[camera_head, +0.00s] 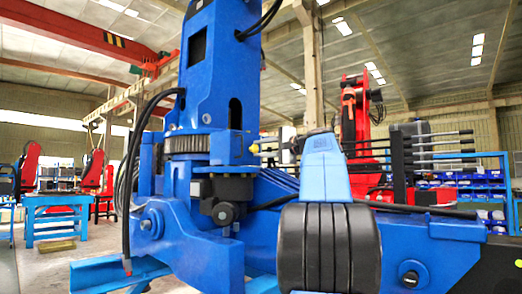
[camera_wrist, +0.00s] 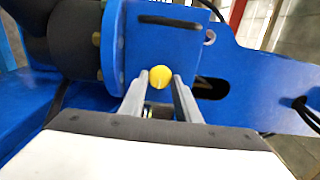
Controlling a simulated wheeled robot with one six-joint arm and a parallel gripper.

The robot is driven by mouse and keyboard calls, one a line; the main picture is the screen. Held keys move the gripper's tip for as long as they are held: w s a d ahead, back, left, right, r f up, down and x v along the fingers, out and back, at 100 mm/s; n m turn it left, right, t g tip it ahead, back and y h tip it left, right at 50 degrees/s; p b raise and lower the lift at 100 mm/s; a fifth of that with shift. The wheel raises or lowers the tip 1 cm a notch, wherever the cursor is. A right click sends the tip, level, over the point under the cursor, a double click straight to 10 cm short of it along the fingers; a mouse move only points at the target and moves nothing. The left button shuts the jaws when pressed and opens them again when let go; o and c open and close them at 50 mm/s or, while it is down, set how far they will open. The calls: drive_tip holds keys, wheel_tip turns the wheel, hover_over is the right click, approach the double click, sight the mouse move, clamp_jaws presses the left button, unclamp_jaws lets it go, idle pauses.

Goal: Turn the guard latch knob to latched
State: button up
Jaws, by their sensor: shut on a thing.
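The guard latch knob is a small round yellow knob (camera_wrist: 159,77) on a blue plate (camera_wrist: 200,40) of the crane stand in the wrist view. It also shows as a tiny yellow spot (camera_head: 255,148) beside the blue column in the head view. My gripper (camera_wrist: 160,88) is shut on the knob, with one finger on its left and one on its right. In the head view my gripper (camera_head: 264,147) reaches left to the column, partly hidden by my arm. The knob's turn angle and any latch marking cannot be made out.
The blue crane column (camera_head: 218,80) rises close by, with a dark cylinder (camera_wrist: 75,45) left of the knob in the wrist view. Black hoses (camera_head: 130,170) hang at the column's left. A blue workbench (camera_head: 55,210) stands farther left, with open floor around it.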

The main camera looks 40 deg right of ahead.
drive_tip(key=shift+f, duration=0.1)
drive_tip(key=o, duration=1)
drive_tip(key=shift+d, duration=0.1)
drive_tip(key=s, duration=0.5)
drive_tip(key=s+d, duration=0.1)
drive_tip(key=s, duration=1.1)
drive_tip(key=shift+s+d, duration=0.15)
drive_tip(key=shift+s, duration=0.05)
